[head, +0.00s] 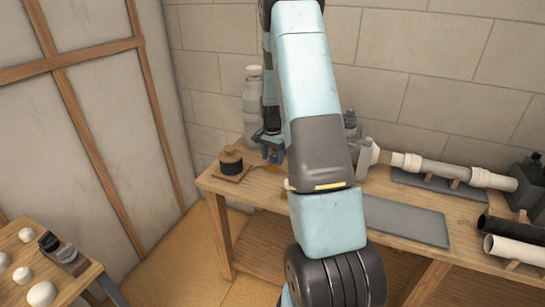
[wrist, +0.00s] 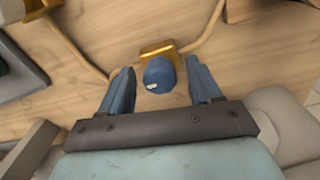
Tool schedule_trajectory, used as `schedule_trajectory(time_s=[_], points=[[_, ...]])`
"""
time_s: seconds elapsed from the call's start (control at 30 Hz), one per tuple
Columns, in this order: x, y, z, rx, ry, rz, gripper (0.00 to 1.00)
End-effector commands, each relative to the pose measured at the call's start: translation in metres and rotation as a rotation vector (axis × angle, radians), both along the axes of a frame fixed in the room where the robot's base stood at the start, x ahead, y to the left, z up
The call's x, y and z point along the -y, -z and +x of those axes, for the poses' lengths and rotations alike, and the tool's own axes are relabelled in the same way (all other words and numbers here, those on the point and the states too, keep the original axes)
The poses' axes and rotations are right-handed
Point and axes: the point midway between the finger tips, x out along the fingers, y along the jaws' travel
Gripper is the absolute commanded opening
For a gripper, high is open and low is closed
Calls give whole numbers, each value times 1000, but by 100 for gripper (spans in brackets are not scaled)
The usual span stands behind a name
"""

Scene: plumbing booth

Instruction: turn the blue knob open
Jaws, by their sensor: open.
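The blue knob (wrist: 159,75) sits on a brass valve body (wrist: 157,47) over the wooden bench, with a pale mark on its face. In the wrist view my gripper (wrist: 160,78) is open, with one blue finger on each side of the knob. The gap on the right looks smaller than the gap on the left; I cannot tell whether either finger touches. In the head view my gripper (head: 271,150) is small, at the bench's left part, and my arm hides much of that area. The knob cannot be made out clearly there.
Tan tubes (wrist: 75,42) run from the valve along the bench (head: 262,195). A dark round item on a wooden block (head: 231,162) stands left of my gripper, and a grey bottle (head: 252,105) behind it. White pipe (head: 440,170) and a grey mat (head: 405,220) lie to the right.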

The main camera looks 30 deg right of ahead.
Motion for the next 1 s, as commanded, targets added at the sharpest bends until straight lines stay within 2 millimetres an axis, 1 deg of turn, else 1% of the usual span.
schedule_trajectory(time_s=[0.23,0.8,0.83,1.0], points=[[0,0,0,0,0,0,63],[1,0,0,0,1,-1,9],[1,0,0,0,1,-1,7],[1,0,0,1,-9,0,7]])
